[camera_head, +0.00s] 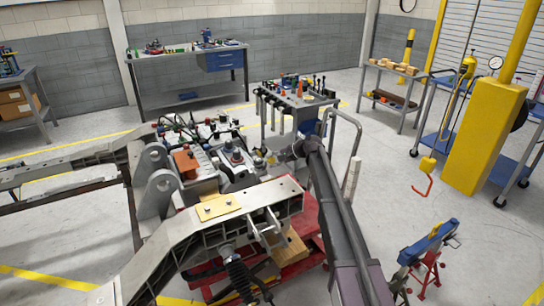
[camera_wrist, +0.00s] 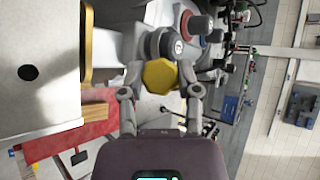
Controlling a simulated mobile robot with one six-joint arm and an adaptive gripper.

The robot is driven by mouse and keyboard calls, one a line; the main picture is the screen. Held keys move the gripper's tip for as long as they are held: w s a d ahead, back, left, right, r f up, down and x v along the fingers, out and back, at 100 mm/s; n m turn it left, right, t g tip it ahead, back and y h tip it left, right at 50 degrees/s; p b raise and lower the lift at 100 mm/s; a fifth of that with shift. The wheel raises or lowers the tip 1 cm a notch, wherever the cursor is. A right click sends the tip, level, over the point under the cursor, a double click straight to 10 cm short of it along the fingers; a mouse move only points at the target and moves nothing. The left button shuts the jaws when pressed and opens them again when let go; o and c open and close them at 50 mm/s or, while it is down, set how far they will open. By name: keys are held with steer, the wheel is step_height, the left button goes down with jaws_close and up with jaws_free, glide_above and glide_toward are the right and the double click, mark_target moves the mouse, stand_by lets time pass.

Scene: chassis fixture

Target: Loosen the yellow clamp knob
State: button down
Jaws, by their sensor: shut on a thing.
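The yellow clamp knob (camera_wrist: 161,76) is a faceted yellow piece in the middle of the wrist view. My gripper (camera_wrist: 160,88) has one finger on each side of it and is shut on it. In the head view my gripper (camera_head: 272,158) is small, at the end of my arm, beside the chassis fixture. A grey cylindrical part (camera_wrist: 165,43) sits just beyond the knob. The exact finger contact is hard to make out.
A metal chassis beam (camera_head: 240,207) with a yellow plate (camera_head: 217,207) lies in front of the fixture. A tool cart (camera_head: 300,100) stands behind. A yellow hoist (camera_head: 485,135) stands at the right. Open floor lies between them.

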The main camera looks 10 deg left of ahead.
steer(key=n+h+p, duration=0.1)
steer(key=n+g+h+p, duration=0.1)
steer(key=n, duration=0.1)
steer(key=shift+s+a+r, duration=0.1)
steer(key=shift+s+r, duration=0.05)
steer(key=shift+s, duration=0.05)
steer(key=shift+n+h+p, duration=1)
steer(key=shift+n+p, duration=0.1)
steer(key=shift+n, duration=0.2)
steer(key=shift+f, duration=0.2)
steer(key=shift+c, duration=1.8)
jaws_free()
steer(key=shift+o, duration=0.2)
steer(key=shift+w, duration=0.1)
